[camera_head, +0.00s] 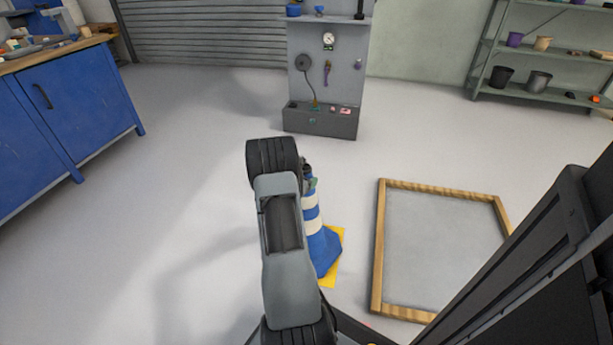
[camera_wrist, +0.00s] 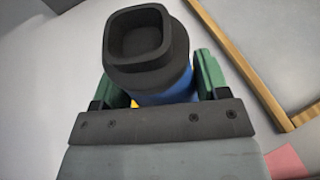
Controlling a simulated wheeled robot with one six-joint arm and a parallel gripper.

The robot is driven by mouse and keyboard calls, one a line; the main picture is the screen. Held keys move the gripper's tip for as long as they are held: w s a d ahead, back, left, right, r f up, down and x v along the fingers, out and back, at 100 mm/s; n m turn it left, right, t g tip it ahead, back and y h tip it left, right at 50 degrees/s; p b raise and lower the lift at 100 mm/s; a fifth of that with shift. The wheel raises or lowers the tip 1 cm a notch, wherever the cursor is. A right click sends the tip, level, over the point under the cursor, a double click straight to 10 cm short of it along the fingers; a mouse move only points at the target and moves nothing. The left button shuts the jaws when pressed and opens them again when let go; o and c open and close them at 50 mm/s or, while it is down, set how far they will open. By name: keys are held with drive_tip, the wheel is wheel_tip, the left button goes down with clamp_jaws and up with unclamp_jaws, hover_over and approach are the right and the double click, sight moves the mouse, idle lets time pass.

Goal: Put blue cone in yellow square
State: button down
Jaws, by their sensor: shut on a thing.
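The blue cone (camera_head: 313,221) has white bands and stands upright, partly hidden behind my arm in the head view. My gripper (camera_head: 309,181) is shut on it near its top. In the wrist view the cone's dark hollow top (camera_wrist: 147,38) and a strip of its blue side (camera_wrist: 167,95) show between the green fingers of my gripper (camera_wrist: 162,80). The yellow square (camera_head: 334,271) lies on the floor beneath the cone, its edges showing at the right and front of the base. I cannot tell whether the base touches it.
A wooden frame (camera_head: 379,245) lies on the floor to the right. A grey tool stand (camera_head: 320,122) is behind the cone. A blue cabinet (camera_head: 75,110) stands at the left and a shelf (camera_head: 540,93) at the back right. The left floor is clear.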

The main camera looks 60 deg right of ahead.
drive_tip(key=shift+r, duration=0.25)
drive_tip(key=shift+f, duration=0.25)
drive_tip(key=shift+c, duration=0.6)
unclamp_jaws()
drive_tip(key=a+r+m+y+p, duration=0.1)
drive_tip(key=a+r+m, duration=0.2)
drive_tip(key=a+r, duration=0.35)
drive_tip(key=a+r+m+g+y+p, duration=0.1)
drive_tip(key=a+r+m+p, duration=0.15)
drive_tip(key=a, duration=0.65)
drive_tip(key=a+r+m+y, duration=0.1)
drive_tip(key=a+r+m, duration=0.2)
drive_tip(key=a+r, duration=0.3)
drive_tip(key=s+a+r+m+t+y, duration=0.1)
drive_tip(key=a+m+y, duration=0.2)
drive_tip(key=a, duration=0.6)
drive_tip(key=s+a+r+m+t+y, duration=0.2)
drive_tip(key=a+y, duration=0.2)
drive_tip(key=a, duration=0.6)
drive_tip(key=s+a+r+m+t+y, duration=0.1)
drive_tip(key=s+a+r+m+y, duration=0.1)
drive_tip(key=a, duration=0.7)
drive_tip(key=shift+s+a+r+m+t+y, duration=0.15)
drive_tip(key=shift+s+a+m+t+y, duration=0.2)
drive_tip(key=shift+m+y, duration=0.6)
